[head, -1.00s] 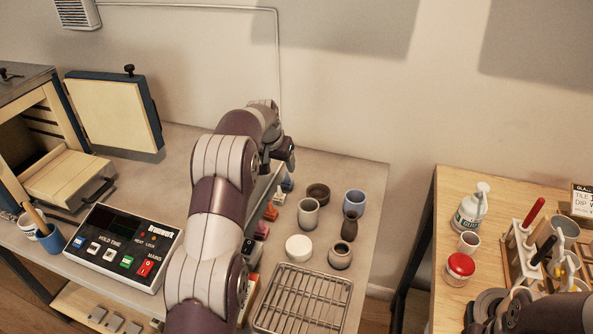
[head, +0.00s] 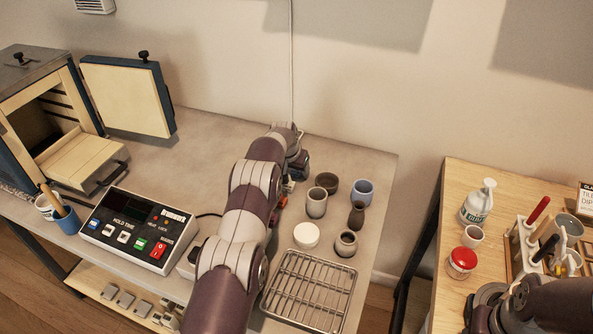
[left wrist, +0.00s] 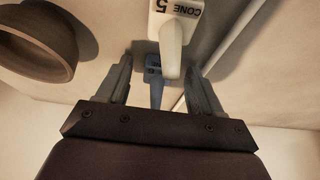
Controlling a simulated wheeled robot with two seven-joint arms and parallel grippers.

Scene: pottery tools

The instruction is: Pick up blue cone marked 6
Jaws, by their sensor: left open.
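The blue cone (left wrist: 155,90) stands between the fingers of my left gripper (left wrist: 161,68) in the left wrist view, with gaps visible on both sides. Its base has a mark, too dark to read surely. A white cone marked 5 (left wrist: 182,35) stands just past it, its base bearing the words CONE 5. In the head view my left gripper (head: 298,165) is low over the table near the back wall and is open; it and my arm hide most of the cone row. My right arm shows at the bottom right, its gripper out of sight.
A brown bowl (left wrist: 38,40) is close on the left in the left wrist view. Cups and pots, such as the grey cup (head: 316,205) and blue cup (head: 362,193), stand right of my arm. A wire rack (head: 308,290) lies in front. The kiln controller (head: 138,232) is to the left.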

